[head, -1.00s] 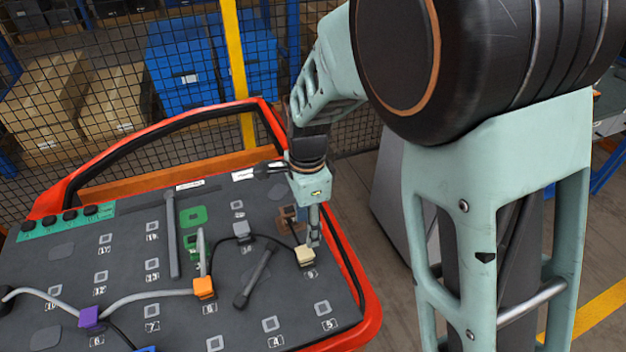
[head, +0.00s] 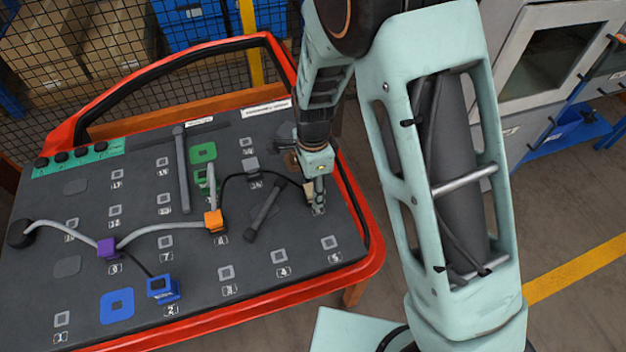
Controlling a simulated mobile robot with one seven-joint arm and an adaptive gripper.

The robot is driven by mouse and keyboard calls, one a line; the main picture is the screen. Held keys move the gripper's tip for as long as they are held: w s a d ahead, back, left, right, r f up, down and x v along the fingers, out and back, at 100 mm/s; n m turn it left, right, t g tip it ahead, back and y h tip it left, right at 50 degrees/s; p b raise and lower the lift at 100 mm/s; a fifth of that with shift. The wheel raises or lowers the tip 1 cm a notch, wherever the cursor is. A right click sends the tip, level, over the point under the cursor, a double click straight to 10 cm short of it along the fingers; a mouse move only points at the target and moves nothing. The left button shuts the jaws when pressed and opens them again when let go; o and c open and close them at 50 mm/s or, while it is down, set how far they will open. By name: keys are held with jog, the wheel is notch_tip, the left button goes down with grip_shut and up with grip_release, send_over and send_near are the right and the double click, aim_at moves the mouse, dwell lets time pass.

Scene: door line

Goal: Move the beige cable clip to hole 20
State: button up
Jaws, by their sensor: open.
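The beige cable clip (head: 309,192) sits at the right side of the dark door panel (head: 190,262), mostly hidden behind my gripper. A black cable runs to it from the grey clip (head: 251,166). My gripper (head: 319,207) is low at the clip, pointing down, with its fingers right beside or around it; I cannot tell which. The jaws are open. I cannot pick out a label reading 20 in this view; some far-side labels are small or covered by my arm.
An orange clip (head: 213,221), a purple clip (head: 108,248) and a blue clip (head: 161,289) carry other cables. A loose dark bar (head: 262,210) lies left of my gripper. The red door frame (head: 366,262) rises along the right edge. Holes 3, 4 and 5 at the near side look empty.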

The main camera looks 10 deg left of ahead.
grip_shut()
dwell(0.7)
jog(key=shift+r+p, duration=0.3)
jog(key=shift+r, duration=0.05)
dwell(0.4)
jog(key=c, duration=0.7)
grip_release()
grip_shut()
